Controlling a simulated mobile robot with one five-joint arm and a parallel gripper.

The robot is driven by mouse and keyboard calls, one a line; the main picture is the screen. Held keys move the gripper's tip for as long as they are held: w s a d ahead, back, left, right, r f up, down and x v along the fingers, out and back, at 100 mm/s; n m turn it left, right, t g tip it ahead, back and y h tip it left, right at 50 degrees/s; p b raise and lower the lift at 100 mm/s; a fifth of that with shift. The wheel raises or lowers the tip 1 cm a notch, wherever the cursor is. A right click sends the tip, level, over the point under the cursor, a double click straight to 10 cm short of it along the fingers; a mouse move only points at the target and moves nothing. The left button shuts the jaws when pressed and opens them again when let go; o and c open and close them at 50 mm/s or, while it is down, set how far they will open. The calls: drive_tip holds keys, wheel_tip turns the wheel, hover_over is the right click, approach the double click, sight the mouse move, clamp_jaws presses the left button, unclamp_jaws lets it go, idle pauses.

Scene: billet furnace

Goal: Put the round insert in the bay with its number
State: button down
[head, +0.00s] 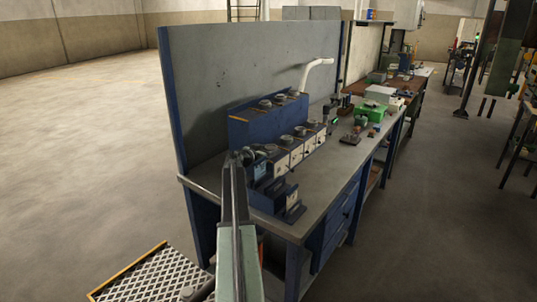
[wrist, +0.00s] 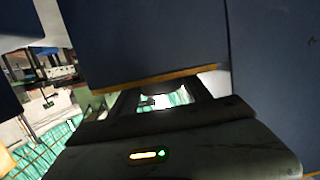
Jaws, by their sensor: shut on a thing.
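A blue stepped rack (head: 262,128) stands on the grey workbench, with white-fronted bays along its front and round metal inserts (head: 266,103) on its upper step. The numbers on the bays are too small to read. My gripper (head: 241,158) is at the rack's near left end, at about the height of the front row. It is shut on a small round grey piece (head: 248,155), seemingly the round insert, mostly hidden by my arm. In the wrist view, blue panels fill much of the picture above the dark gripper body, and the held piece cannot be made out.
The workbench (head: 340,160) has a tall grey back panel (head: 245,70) behind the rack. A pale curved arm (head: 318,66) rises behind the rack. Open floor (head: 90,150) lies to the left.

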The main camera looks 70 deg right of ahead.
drive_tip(key=c, duration=0.9)
unclamp_jaws()
drive_tip(key=shift+f, duration=0.15)
drive_tip(key=o, duration=0.4)
drive_tip(key=shift+r, duration=0.3)
drive_tip(key=p+v, duration=0.2)
drive_tip(key=v, duration=1)
drive_tip(key=shift+f, duration=0.1)
drive_tip(key=shift+a, duration=0.1)
